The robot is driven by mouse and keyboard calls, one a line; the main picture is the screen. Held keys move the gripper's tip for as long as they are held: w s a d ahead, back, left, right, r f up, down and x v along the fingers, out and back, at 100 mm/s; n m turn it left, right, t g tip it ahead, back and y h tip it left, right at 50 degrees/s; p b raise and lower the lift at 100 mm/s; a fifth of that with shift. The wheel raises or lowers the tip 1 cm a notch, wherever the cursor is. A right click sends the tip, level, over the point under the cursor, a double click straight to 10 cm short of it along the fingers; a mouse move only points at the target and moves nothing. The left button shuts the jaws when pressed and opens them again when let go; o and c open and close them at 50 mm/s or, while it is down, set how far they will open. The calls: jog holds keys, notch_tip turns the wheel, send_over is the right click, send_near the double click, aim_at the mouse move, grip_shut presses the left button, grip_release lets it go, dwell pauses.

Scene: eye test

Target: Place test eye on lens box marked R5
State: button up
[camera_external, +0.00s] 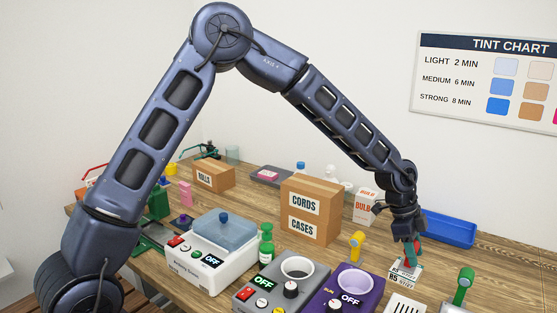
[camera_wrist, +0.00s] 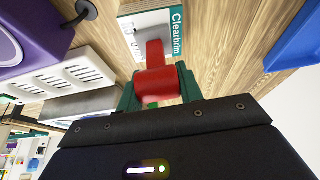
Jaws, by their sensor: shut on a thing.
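The test eye appears to be the red piece (camera_wrist: 157,84), a round head with a narrower stem, between the green fingers of my gripper (camera_wrist: 158,92) in the wrist view. My gripper (camera_external: 412,250) is shut on it, and a bit of red (camera_external: 417,246) shows in the external view. A white and green lens box (camera_external: 405,274) lies directly below; its front marking looks like R5. The wrist view shows its top (camera_wrist: 148,24) with the word Clearbrim, just past the stem. I cannot tell whether the red piece touches the box.
A purple device (camera_external: 350,287) and a white slotted rack (camera_external: 404,303) stand close by on the left and front. A similar yellow piece (camera_external: 357,243) and a green one (camera_external: 463,285) stand nearby. A blue tray (camera_external: 450,230) and cardboard box (camera_external: 310,211) are behind. Bare wood lies to the right.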

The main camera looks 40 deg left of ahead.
jog(key=o, duration=1.1)
jog(key=shift+f, duration=0.1)
jog(key=shift+c, duration=0.2)
jog(key=v, duration=1.3)
jog(key=s+a+r+n+t+y, duration=0.1)
jog(key=s+a+r+n, duration=0.1)
jog(key=s+a+r, duration=0.35)
jog(key=s+a+r+n+t+y, duration=0.1)
jog(key=s+a+r+n+y, duration=0.15)
jog(key=a, duration=0.55)
jog(key=s+a+r+n+t+y, duration=0.1)
jog(key=s+a+r+n, duration=0.35)
jog(key=s+a, duration=0.5)
jog(key=s+a+r+n+t, duration=0.1)
jog(key=s+a+r+n, duration=0.3)
jog(key=s+a, duration=0.55)
jog(key=s+a+f+n, duration=0.3)
jog(key=s+a+n, duration=0.2)
jog(key=s+a, duration=0.2)
jog(key=shift+s+a+t, duration=0.15)
jog(key=shift+s+t, duration=0.15)
jog(key=shift+s, duration=0.7)
